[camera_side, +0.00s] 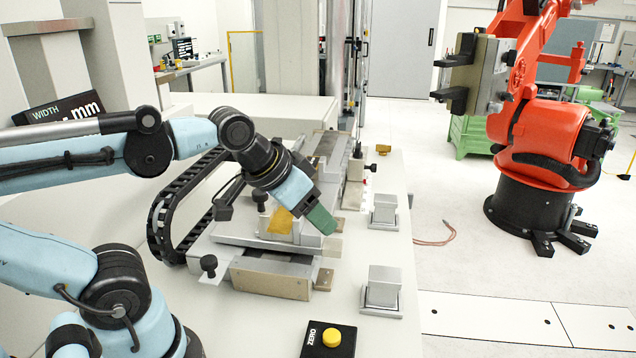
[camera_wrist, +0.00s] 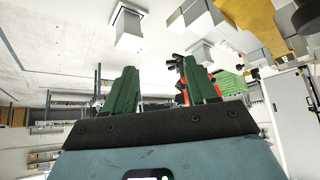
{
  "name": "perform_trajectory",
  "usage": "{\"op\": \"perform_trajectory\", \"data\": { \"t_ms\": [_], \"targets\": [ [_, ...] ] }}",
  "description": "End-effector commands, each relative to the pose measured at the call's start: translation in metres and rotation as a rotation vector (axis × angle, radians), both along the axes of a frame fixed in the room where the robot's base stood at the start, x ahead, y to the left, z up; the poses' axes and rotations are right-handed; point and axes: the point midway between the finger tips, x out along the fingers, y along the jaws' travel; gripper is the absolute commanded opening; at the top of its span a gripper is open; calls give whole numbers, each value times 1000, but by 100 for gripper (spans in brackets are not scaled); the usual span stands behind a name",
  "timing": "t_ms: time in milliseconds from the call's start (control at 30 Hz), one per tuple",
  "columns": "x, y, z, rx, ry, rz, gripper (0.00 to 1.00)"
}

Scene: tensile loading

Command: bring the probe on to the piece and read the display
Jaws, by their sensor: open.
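My gripper (camera_side: 322,220) has green fingers, seen edge-on in the side view, in front of a metal slide fixture (camera_side: 270,275). In the wrist view its two fingers (camera_wrist: 160,75) stand apart with nothing between them. A yellow part (camera_side: 281,221) sits on the fixture beside my gripper; a yellow part also shows in the wrist view (camera_wrist: 252,22). I cannot tell which part is the probe or the piece. The black display (camera_side: 62,112) at the left reads "WIDTH" and "mm"; my arm hides most of its number.
Two metal blocks on plates, one farther (camera_side: 384,210) and one nearer (camera_side: 383,286), stand right of the fixture. A black ZERO box (camera_side: 316,346) with a yellow button is at the front. A cable chain (camera_side: 160,225) lies at the left. A red robot (camera_side: 550,150) stands beyond the table.

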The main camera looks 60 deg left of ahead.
Motion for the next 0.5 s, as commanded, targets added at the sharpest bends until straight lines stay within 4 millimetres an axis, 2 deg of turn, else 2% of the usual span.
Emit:
{"op": "perform_trajectory", "data": {
  "t_ms": [33, 200, 500],
  "targets": [
    [0, 0, 18, 0, 0, 0, 57],
    [0, 0, 76, 0, 0, 0, 57],
    [0, 0, 155, 0, 0, 0, 57]
  ]
}}
